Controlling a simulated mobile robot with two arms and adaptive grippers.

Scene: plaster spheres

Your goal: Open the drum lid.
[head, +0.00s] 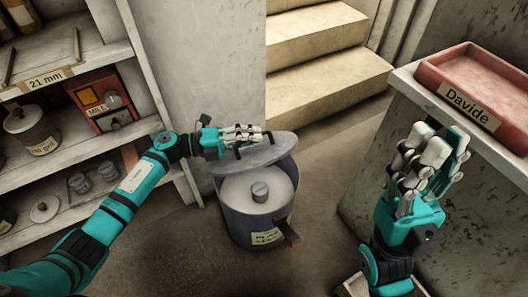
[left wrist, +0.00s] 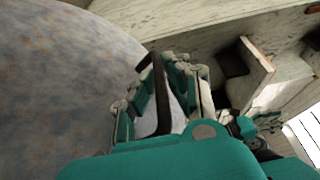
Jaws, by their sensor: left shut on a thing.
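The drum (head: 240,222) is a dark grey round tub on the floor with a yellowish label and a dark lever at its front right. Its round grey lid (head: 262,156) is raised and tilted over the back of the rim. The opening shows a pale inside with a small grey cylinder (head: 260,191). My left gripper (head: 245,140) is shut on the lid's dark handle. In the left wrist view, the handle (left wrist: 160,95) lies between the fingers and the mottled lid (left wrist: 65,80) fills the left. My right gripper (head: 436,155) is open and empty, apart from the drum.
Shelves (head: 75,62) with tins, jars and a red box (head: 104,100) stand at the left. A counter (head: 405,82) at the right holds a red tray (head: 478,88) marked Davide. Stone steps (head: 325,70) rise behind. Bare floor surrounds the drum's front and right.

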